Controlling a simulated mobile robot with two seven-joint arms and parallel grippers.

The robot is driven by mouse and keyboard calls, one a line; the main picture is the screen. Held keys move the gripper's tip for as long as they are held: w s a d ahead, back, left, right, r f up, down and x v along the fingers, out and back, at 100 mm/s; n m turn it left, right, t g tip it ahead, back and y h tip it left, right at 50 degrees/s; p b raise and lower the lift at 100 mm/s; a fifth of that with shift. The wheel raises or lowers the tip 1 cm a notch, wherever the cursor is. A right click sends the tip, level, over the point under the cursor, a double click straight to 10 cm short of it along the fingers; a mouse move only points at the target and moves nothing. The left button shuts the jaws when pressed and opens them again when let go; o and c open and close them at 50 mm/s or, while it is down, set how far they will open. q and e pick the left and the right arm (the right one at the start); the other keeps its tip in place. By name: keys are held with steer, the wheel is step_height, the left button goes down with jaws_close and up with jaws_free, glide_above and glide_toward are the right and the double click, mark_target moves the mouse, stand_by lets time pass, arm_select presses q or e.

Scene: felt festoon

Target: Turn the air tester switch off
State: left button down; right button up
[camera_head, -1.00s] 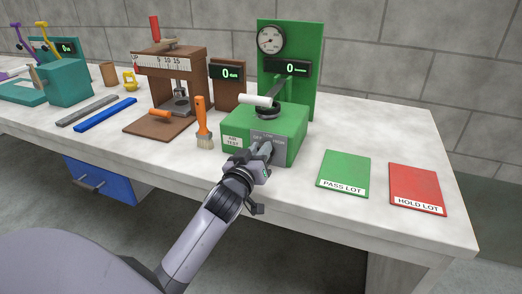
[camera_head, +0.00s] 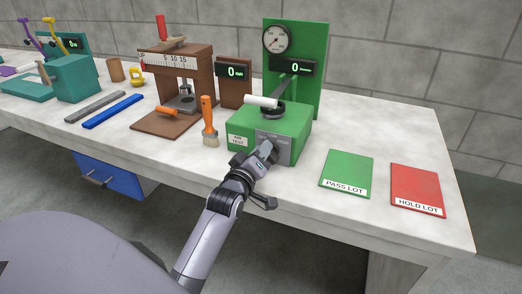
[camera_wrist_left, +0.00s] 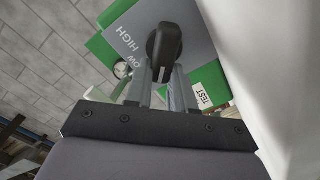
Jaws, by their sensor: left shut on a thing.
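The green air tester (camera_head: 290,125) stands near the front edge of the bench, with a grey switch plate (camera_head: 284,143) on its front. My left gripper (camera_head: 267,152) is at this plate and covers part of it. In the left wrist view the black switch knob (camera_wrist_left: 164,46) sits between the fingertips of the left gripper (camera_wrist_left: 165,75), which is shut on it. The plate (camera_wrist_left: 130,30) there reads HIGH and part of LOW; the OFF mark is not clear in that view. My right gripper is not in view.
A green PASS LOT card (camera_head: 347,170) and a red HOLD LOT card (camera_head: 416,187) lie to the right. An orange-handled brush (camera_head: 208,118) stands close left of the tester. A white roll (camera_head: 262,102) and a gauge (camera_head: 276,39) are above it.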

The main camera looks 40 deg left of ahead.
arm_select(q)
steer(key=shift+r, duration=0.15)
steer(key=c, duration=1)
jaws_free()
steer(key=shift+w, duration=0.1)
steer(key=shift+o, duration=0.2)
steer(key=shift+f, duration=0.2)
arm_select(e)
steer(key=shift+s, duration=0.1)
